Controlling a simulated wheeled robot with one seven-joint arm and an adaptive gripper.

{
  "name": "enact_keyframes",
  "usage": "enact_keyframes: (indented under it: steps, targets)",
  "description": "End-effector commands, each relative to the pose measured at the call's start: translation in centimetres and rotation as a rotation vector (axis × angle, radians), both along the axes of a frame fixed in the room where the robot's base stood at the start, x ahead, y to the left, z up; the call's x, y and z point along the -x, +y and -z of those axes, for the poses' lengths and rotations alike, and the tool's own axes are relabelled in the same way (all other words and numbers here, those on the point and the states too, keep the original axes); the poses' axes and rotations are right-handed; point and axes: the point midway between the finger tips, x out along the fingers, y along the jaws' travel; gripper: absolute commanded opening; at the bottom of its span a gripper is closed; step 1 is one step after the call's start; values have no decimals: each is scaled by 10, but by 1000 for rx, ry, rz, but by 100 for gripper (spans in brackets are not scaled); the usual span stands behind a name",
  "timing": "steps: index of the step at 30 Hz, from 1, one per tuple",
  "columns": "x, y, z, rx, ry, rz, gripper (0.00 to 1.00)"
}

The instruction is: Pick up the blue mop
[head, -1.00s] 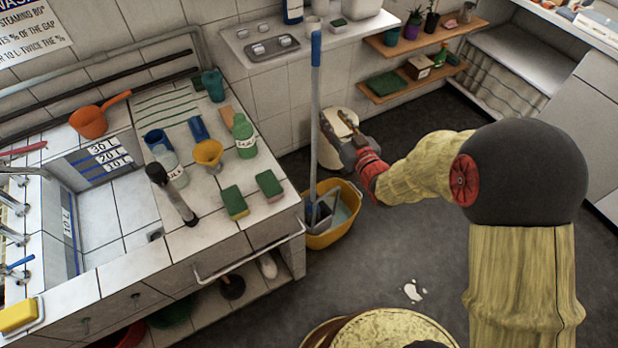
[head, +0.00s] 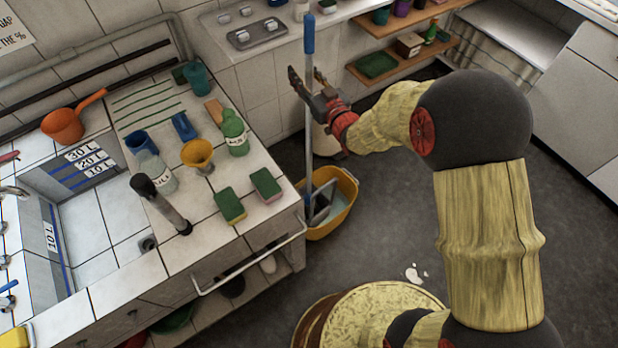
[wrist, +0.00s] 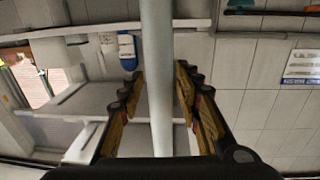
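The mop (head: 308,145) stands upright, with a blue grip at its top and a grey pole. Its lower end rests in the yellow bucket (head: 344,215), beside the tiled counter. My gripper (head: 305,80) is at the upper pole, below the blue grip. In the wrist view, the pole (wrist: 156,40) runs between the two open fingers, with a gap visible on both sides. The mop head is partly hidden inside the bucket.
The tiled counter (head: 205,245) on the left holds green sponges, bottles, a yellow funnel and an orange pan (head: 65,122). A wall ledge (head: 225,60) is behind the mop. Grey floor is free to the right of the bucket.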

Motion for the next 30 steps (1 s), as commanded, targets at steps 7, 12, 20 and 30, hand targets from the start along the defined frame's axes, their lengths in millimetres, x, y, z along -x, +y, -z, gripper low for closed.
enact_keyframes:
  steps: [7, 12, 20, 30]
  targets:
    - [-10, 5, -1, 1, 0, 0, 34]
    - [-9, 5, -1, 1, 0, 0, 31]
    - [-9, 5, -1, 1, 0, 0, 16]
    - [-9, 5, -1, 1, 0, 0, 0]
